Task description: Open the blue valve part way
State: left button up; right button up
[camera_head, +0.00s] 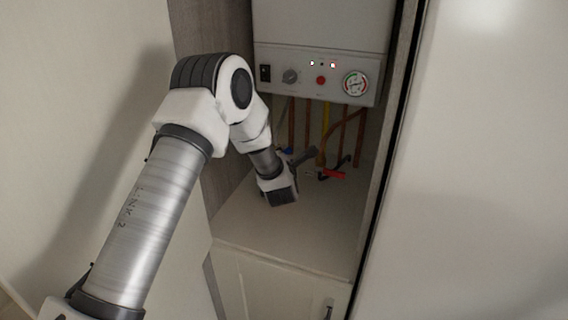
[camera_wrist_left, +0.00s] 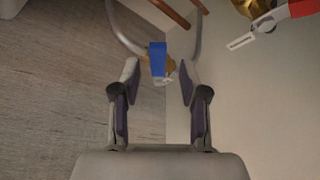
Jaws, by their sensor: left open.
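The blue valve handle (camera_wrist_left: 158,58) is in the left wrist view, on a brass fitting with pipes beside it. It lies between the tips of my left gripper (camera_wrist_left: 159,72), whose two fingers stand apart with a gap on each side of the handle. I cannot tell its depth relative to the tips. In the head view only a small blue bit (camera_head: 288,151) shows beside my left gripper (camera_head: 303,156), which reaches in among the pipes under the boiler. My right gripper is not in view.
A white boiler (camera_head: 320,75) with knob, lights and gauge hangs above the pipes. A red valve handle (camera_head: 333,174) is close by on the right; it also shows in the wrist view (camera_wrist_left: 303,8). The cupboard side wall (camera_head: 228,185) is on the left. The shelf (camera_head: 300,240) below is clear.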

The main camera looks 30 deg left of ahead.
pick_arm(q)
jog(key=v, duration=0.7)
jog(key=shift+s, duration=0.2)
jog(key=shift+d, duration=0.1)
